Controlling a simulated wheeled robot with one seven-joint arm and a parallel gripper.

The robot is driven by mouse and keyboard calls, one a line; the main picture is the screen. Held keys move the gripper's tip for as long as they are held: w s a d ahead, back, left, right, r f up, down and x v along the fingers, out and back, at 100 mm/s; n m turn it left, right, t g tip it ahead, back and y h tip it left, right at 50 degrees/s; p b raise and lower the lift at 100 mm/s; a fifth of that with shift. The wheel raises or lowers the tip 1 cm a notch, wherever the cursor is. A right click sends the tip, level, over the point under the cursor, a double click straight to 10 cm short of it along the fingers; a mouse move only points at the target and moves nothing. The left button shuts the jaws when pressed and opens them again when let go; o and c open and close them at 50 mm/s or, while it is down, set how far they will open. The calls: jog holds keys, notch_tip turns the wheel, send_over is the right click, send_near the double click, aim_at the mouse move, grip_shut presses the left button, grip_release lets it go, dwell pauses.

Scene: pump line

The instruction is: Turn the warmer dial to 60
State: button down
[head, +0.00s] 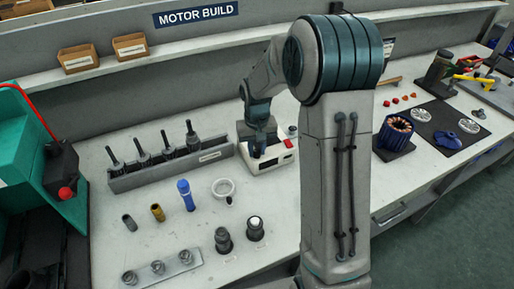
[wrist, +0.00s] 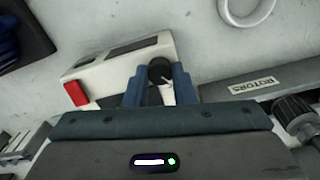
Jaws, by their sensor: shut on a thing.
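The warmer (head: 272,159) is a white box with a red switch (head: 288,143), standing on the bench right of the rotor rack. In the wrist view the warmer (wrist: 108,66) shows a dark panel on its top and the red switch at its left end. Its round black dial (wrist: 160,68) sits between the two blue fingers of my gripper (wrist: 160,84). My gripper (head: 258,150) reaches down onto the warmer and is shut on the dial. A thin pale mark shows by the dial, but no scale numbers are readable. In the head view the fingers hide the dial.
The rack (head: 170,168) with several upright dark rotors stands close left of the warmer. A white ring (head: 223,187) and a blue-topped tool (head: 186,194) lie in front. A wound stator (head: 394,134) is to the right. The bench front has dark cylinders (head: 256,228).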

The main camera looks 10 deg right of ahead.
aim_at(257, 152)
jog(key=shift+w+r, duration=0.1)
jog(key=c, duration=1.2)
grip_release()
notch_tip(257, 152, up, 14)
jog(key=s+f+t, duration=0.1)
jog(key=s+t, duration=0.1)
jog(key=s, duration=2.2)
jog(key=shift+f+t, duration=0.2)
jog(key=shift+t, duration=0.2)
